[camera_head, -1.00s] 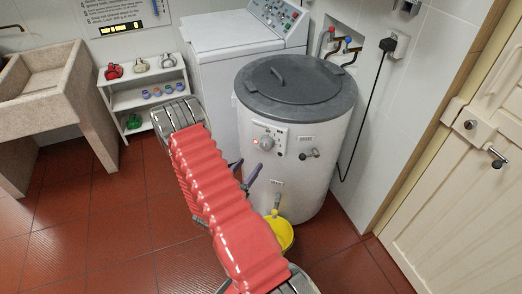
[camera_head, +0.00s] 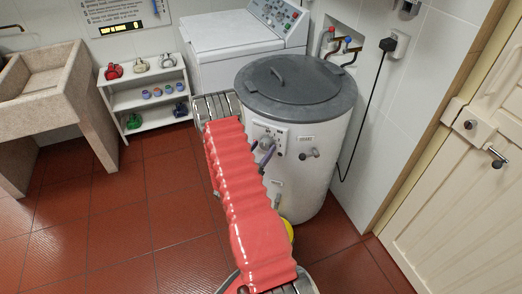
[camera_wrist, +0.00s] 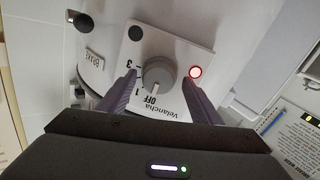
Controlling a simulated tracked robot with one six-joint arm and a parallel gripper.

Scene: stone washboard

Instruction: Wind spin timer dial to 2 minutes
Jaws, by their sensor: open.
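The spin timer dial (camera_wrist: 158,76) is a round grey knob on a white panel (camera_wrist: 179,52) marked OFF, 1 and 3. Its pale pointer line is towards OFF in the wrist view. The panel is on the front of the white spin dryer (camera_head: 314,165). My gripper (camera_wrist: 160,80) is open, with one purple finger on each side of the dial. I cannot tell whether the fingers touch it. A red light (camera_wrist: 195,72) glows beside the dial.
A brake lever (camera_head: 312,153) sticks out right of the panel. A yellow bowl (camera_head: 288,229) stands at the dryer's foot, mostly hidden by my arm. A white washing machine (camera_head: 226,50) stands behind, and a small shelf (camera_head: 150,97) at left. Red floor is clear in front.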

